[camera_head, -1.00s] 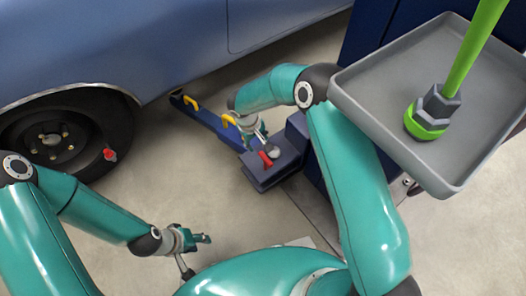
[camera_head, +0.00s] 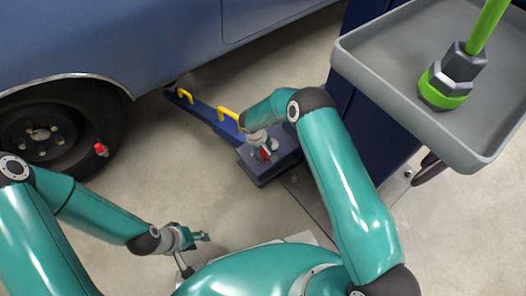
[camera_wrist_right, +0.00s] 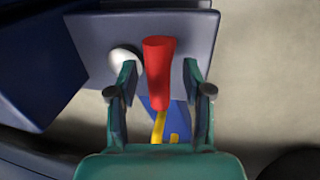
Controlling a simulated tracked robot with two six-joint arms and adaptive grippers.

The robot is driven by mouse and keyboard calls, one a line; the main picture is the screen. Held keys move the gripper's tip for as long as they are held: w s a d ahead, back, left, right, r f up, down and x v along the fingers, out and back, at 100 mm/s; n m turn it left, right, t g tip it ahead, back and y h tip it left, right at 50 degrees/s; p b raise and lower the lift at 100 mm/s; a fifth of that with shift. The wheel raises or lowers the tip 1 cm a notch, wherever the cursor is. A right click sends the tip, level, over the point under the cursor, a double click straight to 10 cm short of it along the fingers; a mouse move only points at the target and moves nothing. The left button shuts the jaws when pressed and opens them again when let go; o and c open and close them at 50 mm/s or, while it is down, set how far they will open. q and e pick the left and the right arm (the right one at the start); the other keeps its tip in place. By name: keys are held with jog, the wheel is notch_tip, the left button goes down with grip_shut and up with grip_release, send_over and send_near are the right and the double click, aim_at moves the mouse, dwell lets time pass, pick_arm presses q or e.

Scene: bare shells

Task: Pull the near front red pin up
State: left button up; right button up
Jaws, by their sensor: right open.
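The red pin (camera_head: 264,155) stands up from the dark block at the near end of the blue lift arm. In the right wrist view the red pin (camera_wrist_right: 158,62) is upright in the picture, between the two fingers of my right gripper (camera_wrist_right: 160,100). The fingers are open, with a gap on each side of the pin. In the head view my right gripper (camera_head: 262,150) is over the block and partly hides the pin. My left gripper (camera_head: 194,250) is open and empty, low over the floor, away from the pin.
A pale round knob (camera_wrist_right: 125,62) sits close beside the pin, by one fingertip. Yellow handles (camera_head: 228,116) rise from the blue lift arm (camera_head: 206,116). A grey tray (camera_head: 400,75) holds a green-handled tool. The blue car (camera_head: 150,40) is behind; the floor between is clear.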

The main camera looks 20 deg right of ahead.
jog(key=shift+f, duration=0.25)
grip_shut()
jog(key=shift+w, duration=0.1)
jog(key=shift+w+d+r+p, duration=0.1)
jog(key=shift+r+p, duration=0.55)
jog(key=shift+r, duration=1.4)
jog(key=shift+c, duration=0.2)
grip_release()
jog(key=shift+r, duration=0.1)
jog(key=shift+o, duration=0.2)
